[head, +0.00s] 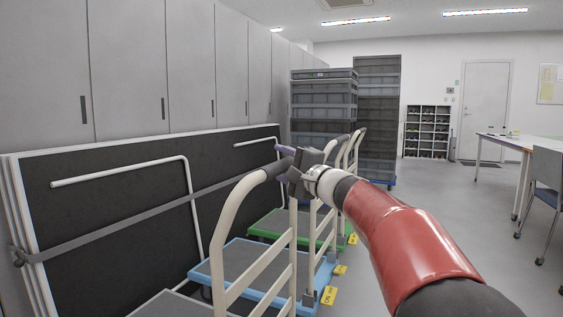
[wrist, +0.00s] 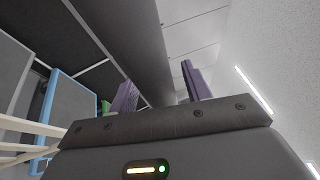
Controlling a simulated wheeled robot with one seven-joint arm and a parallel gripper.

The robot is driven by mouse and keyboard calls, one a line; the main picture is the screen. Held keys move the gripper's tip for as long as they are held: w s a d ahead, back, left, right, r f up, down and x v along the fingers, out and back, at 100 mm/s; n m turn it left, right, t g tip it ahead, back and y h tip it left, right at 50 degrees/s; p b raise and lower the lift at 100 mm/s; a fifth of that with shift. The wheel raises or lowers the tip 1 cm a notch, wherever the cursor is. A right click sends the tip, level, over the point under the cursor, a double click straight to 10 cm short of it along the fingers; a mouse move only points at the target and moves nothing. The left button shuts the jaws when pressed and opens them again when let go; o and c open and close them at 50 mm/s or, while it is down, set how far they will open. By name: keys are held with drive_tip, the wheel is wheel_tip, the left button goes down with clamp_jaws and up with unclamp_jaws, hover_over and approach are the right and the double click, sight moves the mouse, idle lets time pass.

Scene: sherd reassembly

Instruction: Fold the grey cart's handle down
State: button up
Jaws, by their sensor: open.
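The grey cart (head: 172,304) is nearest, at the bottom edge of the head view, with only part of its deck showing. The cream handle (head: 233,242) in front stands upright and seems to belong to it; its dark padded top bar (head: 268,169) runs up to my gripper (head: 283,152). My gripper is open, at the far end of that bar; I cannot tell whether it touches it. In the wrist view the purple fingers of my gripper (wrist: 158,90) are apart with no bar visible between them. Cream bars (wrist: 28,126) show at the left there.
A blue cart (head: 208,268) and a green cart (head: 256,233) stand behind in a row, handles up. Strapped dark panels (head: 110,215) and lockers (head: 130,70) line the left. Stacked grey crates (head: 322,105) stand farther back. Open floor (head: 440,205) lies right.

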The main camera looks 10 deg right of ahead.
clamp_jaws()
idle(0.4)
